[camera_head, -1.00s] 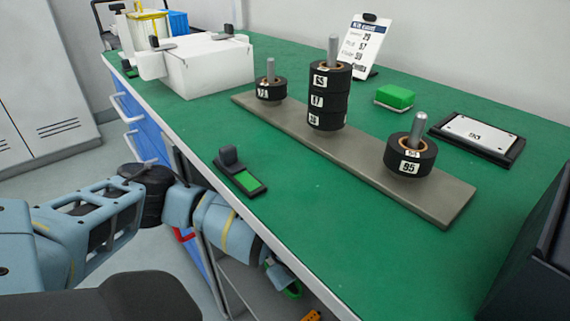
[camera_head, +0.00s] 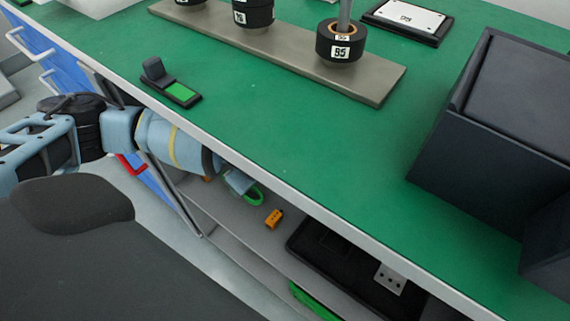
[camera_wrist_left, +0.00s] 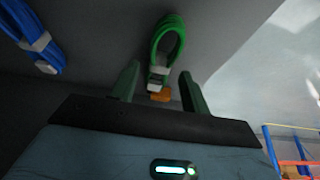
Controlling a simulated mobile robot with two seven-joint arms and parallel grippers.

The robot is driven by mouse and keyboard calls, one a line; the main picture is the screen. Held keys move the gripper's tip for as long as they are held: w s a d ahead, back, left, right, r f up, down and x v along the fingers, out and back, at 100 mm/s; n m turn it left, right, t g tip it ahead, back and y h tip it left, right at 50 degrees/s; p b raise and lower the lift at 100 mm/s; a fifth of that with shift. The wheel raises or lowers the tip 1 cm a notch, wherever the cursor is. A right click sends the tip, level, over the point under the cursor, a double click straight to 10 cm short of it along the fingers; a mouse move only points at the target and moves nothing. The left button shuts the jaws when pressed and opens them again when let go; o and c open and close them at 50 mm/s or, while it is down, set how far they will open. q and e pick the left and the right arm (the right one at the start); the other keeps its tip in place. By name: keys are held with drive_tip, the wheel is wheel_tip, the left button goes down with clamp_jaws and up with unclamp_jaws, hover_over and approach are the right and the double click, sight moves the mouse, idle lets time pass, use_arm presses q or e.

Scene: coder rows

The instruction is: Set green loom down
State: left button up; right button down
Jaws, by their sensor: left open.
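The green loom (camera_wrist_left: 172,27) is a coiled green cable loop with a white tie. In the left wrist view it lies beyond my left gripper (camera_wrist_left: 159,78), whose two fingers are apart, and its tied end is in line with the gap. I cannot tell whether it touches a finger. In the head view part of the green loom (camera_head: 256,197) shows at the end of my left arm, under the bench edge by the grey shelf; the rest is hidden by my gripper (camera_head: 240,183). My right gripper is not in view.
The shelf (camera_head: 236,230) holds an orange piece (camera_head: 274,218) and a black tray (camera_head: 335,262). A blue loom (camera_wrist_left: 38,45) is in the left wrist view. Above, the green bench top (camera_head: 270,125) carries a weight stand (camera_head: 290,60) and dark bins (camera_head: 490,150).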

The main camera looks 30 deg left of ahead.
use_arm(q)
drive_tip(key=d+r, duration=0.2)
drive_tip(key=shift+s+d+r+p, duration=0.1)
drive_tip(key=shift+d+r+p, duration=0.1)
drive_tip(key=shift+r+p, duration=0.2)
drive_tip(key=d, duration=0.6)
drive_tip(key=s+d, duration=0.1)
drive_tip(key=d, duration=0.2)
drive_tip(key=shift+d+f+p, duration=0.15)
drive_tip(key=shift+p, duration=0.15)
drive_tip(key=shift+d, duration=0.7)
